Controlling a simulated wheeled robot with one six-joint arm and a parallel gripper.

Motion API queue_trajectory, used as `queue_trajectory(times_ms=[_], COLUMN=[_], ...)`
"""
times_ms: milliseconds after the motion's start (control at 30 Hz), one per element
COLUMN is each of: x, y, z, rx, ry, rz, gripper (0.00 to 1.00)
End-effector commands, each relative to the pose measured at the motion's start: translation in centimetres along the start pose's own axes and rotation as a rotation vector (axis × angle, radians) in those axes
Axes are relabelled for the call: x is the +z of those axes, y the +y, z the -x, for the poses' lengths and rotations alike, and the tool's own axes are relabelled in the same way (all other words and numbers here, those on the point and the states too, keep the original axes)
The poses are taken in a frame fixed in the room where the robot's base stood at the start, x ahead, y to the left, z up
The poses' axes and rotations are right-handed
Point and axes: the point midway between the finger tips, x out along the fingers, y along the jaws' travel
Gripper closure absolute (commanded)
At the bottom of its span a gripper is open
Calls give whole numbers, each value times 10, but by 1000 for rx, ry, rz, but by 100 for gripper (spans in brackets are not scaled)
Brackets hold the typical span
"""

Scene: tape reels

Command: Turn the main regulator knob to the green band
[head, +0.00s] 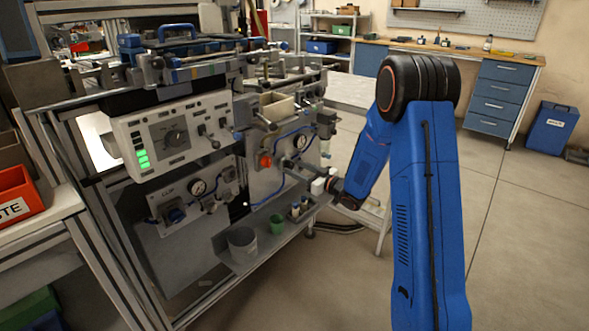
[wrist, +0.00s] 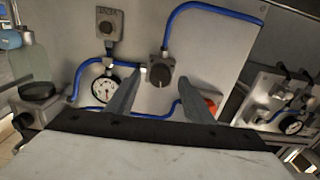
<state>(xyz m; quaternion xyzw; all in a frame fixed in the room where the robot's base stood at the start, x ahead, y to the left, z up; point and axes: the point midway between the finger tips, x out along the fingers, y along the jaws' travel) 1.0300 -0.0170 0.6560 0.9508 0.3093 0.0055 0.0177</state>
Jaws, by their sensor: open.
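A dark round knob (wrist: 160,68) on the grey panel shows in the wrist view, joined to blue tubing. I take it as the main regulator knob, though no label on it is readable. My gripper (wrist: 161,77) is open, with one finger on each side of the knob in the picture; I cannot tell whether either touches it. A white-faced gauge (wrist: 106,90) sits left of the knob, partly behind the left finger; it also shows in the head view (head: 300,141). No green band can be made out on it. In the head view my gripper (head: 318,186) is small at the panel.
A red-orange part (wrist: 211,103) lies just right of the right finger. A second panel with gauges (wrist: 285,105) is at the right. Blue tubes loop close around the fingers. The floor (head: 520,200) at the right is clear.

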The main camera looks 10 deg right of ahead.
Motion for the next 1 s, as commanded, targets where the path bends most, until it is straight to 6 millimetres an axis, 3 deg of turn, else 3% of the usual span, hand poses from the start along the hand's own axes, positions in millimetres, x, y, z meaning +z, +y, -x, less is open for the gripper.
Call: queue_trajectory(times_ms=[200,500,700,1000], x=[0,0,0,0], y=[0,0,0,0], z=[-15,-16,-16,-16], rx=[0,1,1,1], ry=[1,0,0,0], rz=[0,0,0,-26], gripper=[52,52,93,93])
